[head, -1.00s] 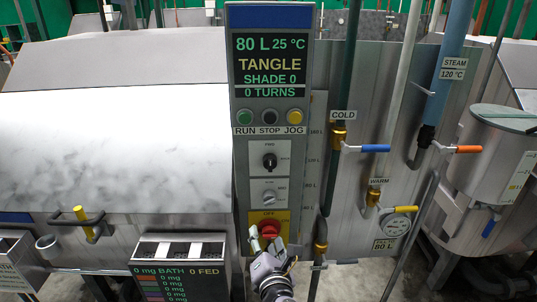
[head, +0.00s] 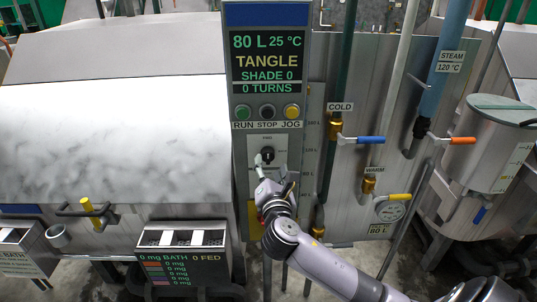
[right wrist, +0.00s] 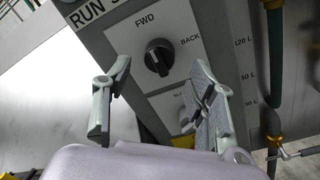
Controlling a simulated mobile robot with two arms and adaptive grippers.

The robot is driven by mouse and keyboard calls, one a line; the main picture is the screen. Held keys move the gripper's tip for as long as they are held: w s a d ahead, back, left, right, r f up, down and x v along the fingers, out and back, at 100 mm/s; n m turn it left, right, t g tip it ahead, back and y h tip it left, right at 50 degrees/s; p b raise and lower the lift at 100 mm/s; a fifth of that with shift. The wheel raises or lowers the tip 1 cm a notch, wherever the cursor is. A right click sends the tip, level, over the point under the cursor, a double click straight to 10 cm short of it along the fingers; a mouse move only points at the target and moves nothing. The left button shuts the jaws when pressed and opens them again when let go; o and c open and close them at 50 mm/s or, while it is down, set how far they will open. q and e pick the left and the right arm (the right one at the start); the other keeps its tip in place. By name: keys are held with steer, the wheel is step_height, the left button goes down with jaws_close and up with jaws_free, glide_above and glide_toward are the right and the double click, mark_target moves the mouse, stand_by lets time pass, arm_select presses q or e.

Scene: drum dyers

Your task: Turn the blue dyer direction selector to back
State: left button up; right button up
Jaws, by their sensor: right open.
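The direction selector (head: 267,154) is a black round knob on the grey control panel below the blue-topped display. In the right wrist view the selector (right wrist: 158,57) sits on a pale plate, with FWD printed above it and BACK to its upper right. Its exact pointing direction is hard to tell. My right gripper (head: 272,176) is open just below the knob in the head view. In the right wrist view its fingers (right wrist: 153,90) are spread on either side below the knob, apart from it. The lower switch is partly hidden by my gripper. My left gripper is not in view.
Green, black and yellow buttons (head: 267,112) sit above the selector. A cold pipe valve with a blue handle (head: 370,139) and other pipes stand close at right. A white-topped vat (head: 110,140) is at left.

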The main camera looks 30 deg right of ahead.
mark_target(268, 160)
steer(key=shift+p+x, duration=0.4)
steer(key=shift+x, duration=1.9)
steer(key=c, duration=1.1)
steer(key=shift+c, duration=0.2)
